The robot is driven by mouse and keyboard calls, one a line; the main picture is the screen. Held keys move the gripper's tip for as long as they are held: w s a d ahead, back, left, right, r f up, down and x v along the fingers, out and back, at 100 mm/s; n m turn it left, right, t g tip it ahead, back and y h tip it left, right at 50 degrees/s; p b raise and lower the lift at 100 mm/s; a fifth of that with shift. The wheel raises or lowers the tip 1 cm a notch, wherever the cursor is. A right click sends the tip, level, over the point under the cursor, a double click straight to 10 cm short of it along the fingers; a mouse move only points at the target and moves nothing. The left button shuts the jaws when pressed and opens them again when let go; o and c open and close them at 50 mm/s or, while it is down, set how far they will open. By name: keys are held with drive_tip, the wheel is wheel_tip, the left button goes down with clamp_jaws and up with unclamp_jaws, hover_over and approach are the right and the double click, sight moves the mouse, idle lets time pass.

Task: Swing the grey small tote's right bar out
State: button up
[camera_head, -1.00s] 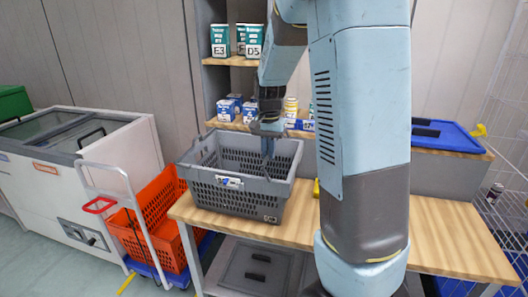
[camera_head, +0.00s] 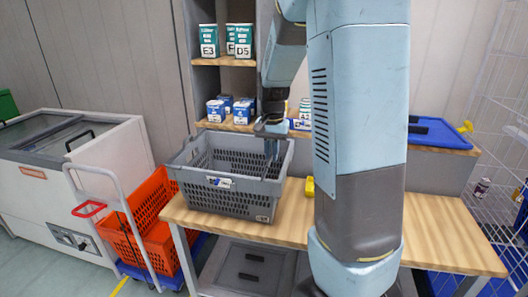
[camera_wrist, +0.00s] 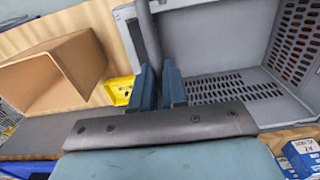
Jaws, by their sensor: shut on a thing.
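The grey small tote (camera_head: 235,198) stands upright on the wooden table, open at the top, with a white and blue label on its front. The tote's light grey inside (camera_wrist: 215,45) lies right of the bar.
A yellow object (camera_head: 309,187) lies on the table right of the tote. An open tan box (camera_wrist: 55,75) shows in the wrist view. An orange crate trolley (camera_head: 150,215) is left. A blue lid (camera_head: 435,132) lies at right.

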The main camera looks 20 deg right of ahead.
drive_tip(key=shift+s+d+f, duration=0.1)
drive_tip(key=shift+d, duration=0.1)
drive_tip(key=shift+s+d+f, duration=0.55)
drive_tip(key=shift+d+f, duration=0.1)
drive_tip(key=shift+f, duration=0.05)
drive_tip(key=o, duration=1.1)
drive_tip(key=shift+c, duration=0.2)
wheel_tip(320, 180, up, 10)
idle(0.8)
idle(0.7)
